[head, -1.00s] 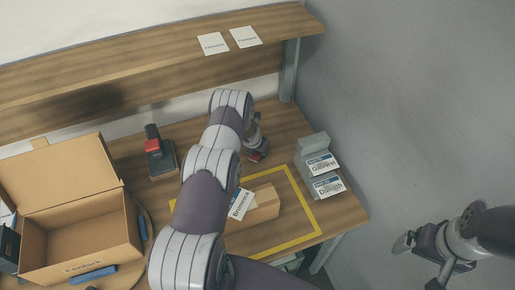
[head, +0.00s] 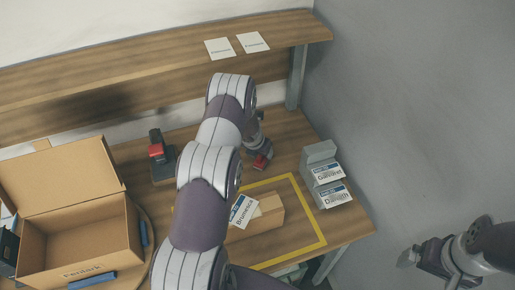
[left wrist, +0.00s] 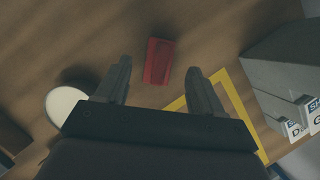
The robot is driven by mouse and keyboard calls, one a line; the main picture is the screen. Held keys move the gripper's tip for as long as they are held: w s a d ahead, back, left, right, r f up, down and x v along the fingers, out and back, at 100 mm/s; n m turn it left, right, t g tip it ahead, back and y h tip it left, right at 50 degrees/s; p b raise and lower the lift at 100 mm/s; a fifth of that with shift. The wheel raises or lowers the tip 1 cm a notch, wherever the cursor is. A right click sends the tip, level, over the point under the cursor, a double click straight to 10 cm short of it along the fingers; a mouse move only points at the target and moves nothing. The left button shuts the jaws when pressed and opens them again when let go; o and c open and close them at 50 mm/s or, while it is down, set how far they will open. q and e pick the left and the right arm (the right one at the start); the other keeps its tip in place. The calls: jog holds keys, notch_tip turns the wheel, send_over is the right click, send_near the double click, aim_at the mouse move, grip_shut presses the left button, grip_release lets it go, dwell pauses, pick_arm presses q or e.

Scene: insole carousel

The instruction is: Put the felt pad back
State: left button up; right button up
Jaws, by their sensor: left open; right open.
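A small red block (left wrist: 159,60), which may be the felt pad, lies on the wooden table in the left wrist view. It also shows in the head view (head: 262,161), just above the yellow outlined area. My left gripper (left wrist: 157,68) is open, with its fingers pointing toward the red block, one on each side in the picture; I cannot tell the height between them. In the head view my left arm hides most of that gripper. A round white disc (left wrist: 66,104) lies left of the fingers. My right gripper (head: 408,257) is open and empty, off the table at the right.
A labelled carton (head: 262,218) lies inside the yellow outline (head: 318,232). A grey holder (head: 320,152) with labels stands at right. An open cardboard box (head: 82,245) is at left, with a red-and-black device (head: 157,152) behind it. A shelf (head: 150,75) holds two cards.

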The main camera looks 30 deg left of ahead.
pick_arm(q)
jog(key=s+d+r+m+h, duration=0.1)
jog(key=s+d+r+m, duration=0.2)
jog(key=d+r+m, duration=0.15)
jog(key=s+d+r+m+g, duration=0.1)
jog(key=s+d+r+m, duration=0.2)
jog(key=r+m, duration=0.3)
jog(key=s+d+r+m+h, duration=0.1)
jog(key=s+d+r+m, duration=0.1)
jog(key=d+r+m, duration=0.3)
jog(key=s+d+r+m+g+y, duration=0.15)
jog(key=s+r+m, duration=0.25)
jog(key=s+m, duration=0.65)
jog(key=s+d+r+m+g, duration=0.1)
jog(key=s+d+r+m, duration=0.25)
jog(key=s+m, duration=0.65)
notch_tip(320, 180, down, 6)
jog(key=w+m+b, duration=0.1)
jog(key=w+b, duration=0.1)
jog(key=b, duration=0.3)
jog(key=shift+a+r+b, duration=0.15)
jog(key=shift+a+b, duration=0.2)
pick_arm(e)
notch_tip(320, 180, down, 6)
pick_arm(q)
jog(key=shift+w, duration=0.15)
pick_arm(e)
jog(key=shift+f, duration=0.15)
